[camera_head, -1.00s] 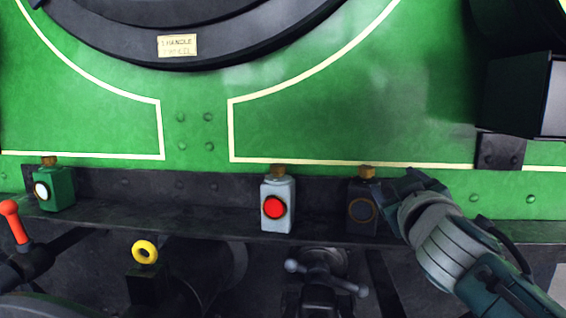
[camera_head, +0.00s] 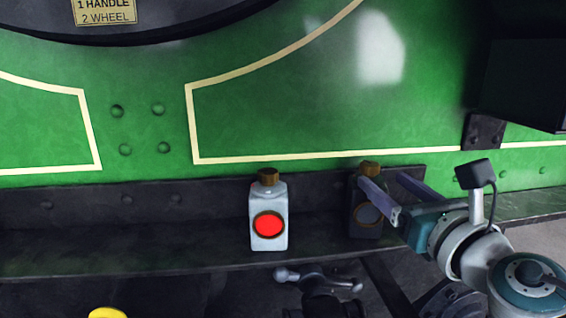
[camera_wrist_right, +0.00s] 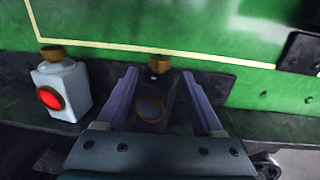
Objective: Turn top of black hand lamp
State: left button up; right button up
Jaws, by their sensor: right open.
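The black hand lamp (camera_head: 365,215) stands upright on the dark ledge, with a brass-brown top (camera_head: 370,168) and a dark round lens. In the right wrist view the black lamp (camera_wrist_right: 152,107) stands between the two finger lines, its top (camera_wrist_right: 159,62) clear beyond the fingertips. My right gripper (camera_head: 388,180) is open, its fingers pointing at the lamp from the front right. In the right wrist view the open fingers (camera_wrist_right: 160,75) show to either side of the lamp; I cannot tell whether they touch it. One finger partly covers the lamp in the head view. My left gripper is not in view.
A white lamp with a red lens (camera_head: 268,215) stands on the ledge (camera_head: 150,240) left of the black lamp. A lever handle (camera_head: 318,280) sits below the ledge. The green panel (camera_head: 300,120) rises behind. A dark box (camera_head: 525,85) juts out at the upper right.

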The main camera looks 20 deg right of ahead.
aim_at(374, 174)
jog(key=w, duration=0.2)
jog(key=w+b, duration=0.1)
jog(key=w, duration=0.1)
jog(key=w+d, duration=0.1)
jog(key=w, duration=0.1)
jog(key=shift+w, duration=0.2)
grip_shut()
dwell(0.4)
